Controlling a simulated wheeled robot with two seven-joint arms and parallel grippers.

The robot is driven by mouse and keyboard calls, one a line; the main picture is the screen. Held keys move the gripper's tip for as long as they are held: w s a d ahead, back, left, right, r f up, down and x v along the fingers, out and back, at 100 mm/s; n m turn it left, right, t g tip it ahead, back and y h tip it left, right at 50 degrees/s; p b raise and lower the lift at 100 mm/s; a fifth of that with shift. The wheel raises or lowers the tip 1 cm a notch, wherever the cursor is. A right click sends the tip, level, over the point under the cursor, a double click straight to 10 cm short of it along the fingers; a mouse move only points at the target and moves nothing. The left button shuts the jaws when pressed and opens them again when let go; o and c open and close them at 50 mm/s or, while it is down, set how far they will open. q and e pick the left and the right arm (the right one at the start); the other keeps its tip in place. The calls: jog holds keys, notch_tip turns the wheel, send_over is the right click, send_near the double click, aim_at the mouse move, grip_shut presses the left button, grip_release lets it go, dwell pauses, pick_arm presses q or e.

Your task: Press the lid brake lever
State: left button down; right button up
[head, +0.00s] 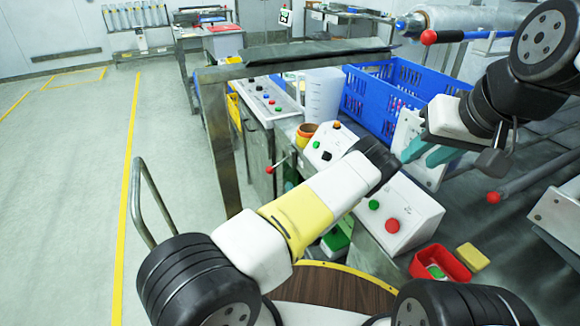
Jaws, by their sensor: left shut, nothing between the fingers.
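A lever with a red knob (270,169) and thin rod juts from the workstation's left side, behind my left arm. Another red-knobbed lever (493,197) is at the right edge. I cannot tell from its look alone which is the lid brake lever. My left arm reaches across the middle and hides much behind it.
A control box (408,212) with green and red buttons stands right of my left arm. A blue crate (375,98), a white jug (321,93) and a button panel (262,99) are behind. A red bin (440,264) lies front right. The floor at left is clear.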

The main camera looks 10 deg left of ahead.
aim_at(277, 165)
pick_arm(q)
jog(key=w+a+r, duration=0.1)
jog(key=w+a, duration=0.5)
jog(key=shift+w, duration=0.15)
dwell(0.3)
jog(key=shift+a, duration=0.1)
